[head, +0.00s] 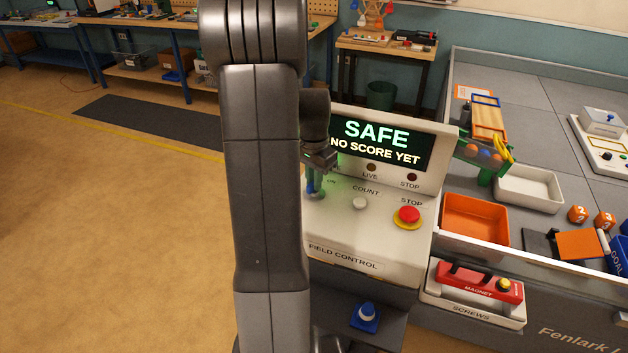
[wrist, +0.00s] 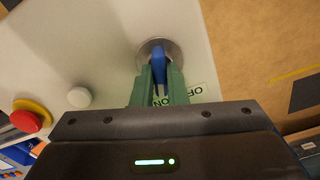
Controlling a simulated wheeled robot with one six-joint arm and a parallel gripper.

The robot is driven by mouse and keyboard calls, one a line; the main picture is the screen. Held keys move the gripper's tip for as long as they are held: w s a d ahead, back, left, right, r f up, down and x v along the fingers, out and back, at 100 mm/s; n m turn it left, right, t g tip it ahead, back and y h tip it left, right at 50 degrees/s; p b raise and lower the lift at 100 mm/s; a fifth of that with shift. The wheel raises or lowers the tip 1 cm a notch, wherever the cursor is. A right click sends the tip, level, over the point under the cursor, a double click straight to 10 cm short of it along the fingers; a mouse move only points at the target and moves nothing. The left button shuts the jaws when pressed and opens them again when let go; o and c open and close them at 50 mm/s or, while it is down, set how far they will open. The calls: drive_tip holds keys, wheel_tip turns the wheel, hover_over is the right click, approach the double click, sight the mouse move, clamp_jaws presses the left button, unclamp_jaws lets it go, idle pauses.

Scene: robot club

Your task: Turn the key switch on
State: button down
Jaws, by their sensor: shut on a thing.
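The key switch has a blue key (wrist: 158,62) in a round metal collar (wrist: 148,48) on the pale sloped control panel (head: 345,235). My gripper (wrist: 159,84) is shut on the blue key, with its green fingers on both sides of it in the wrist view. The OFF label (wrist: 198,90) and the ON label (wrist: 165,101) show beside the fingers. In the head view my gripper (head: 314,178) is at the panel's left, partly hidden by my arm. The screen (head: 378,143) reads SAFE, and a green glow shows below its left end.
A white COUNT button (head: 359,203) and a red STOP button (head: 408,214) on a yellow ring sit right of the key. A blue object (head: 366,316) is on the lower shelf. An orange tray (head: 474,219) and a white tray (head: 528,187) stand on the table to the right.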

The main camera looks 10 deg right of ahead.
drive_tip(key=m, duration=0.5)
drive_tip(key=shift+w+r, duration=0.1)
idle(0.6)
drive_tip(key=c, duration=1.4)
unclamp_jaws()
drive_tip(key=shift+c, duration=0.2)
wheel_tip(320, 180, up, 14)
drive_tip(key=b, duration=0.1)
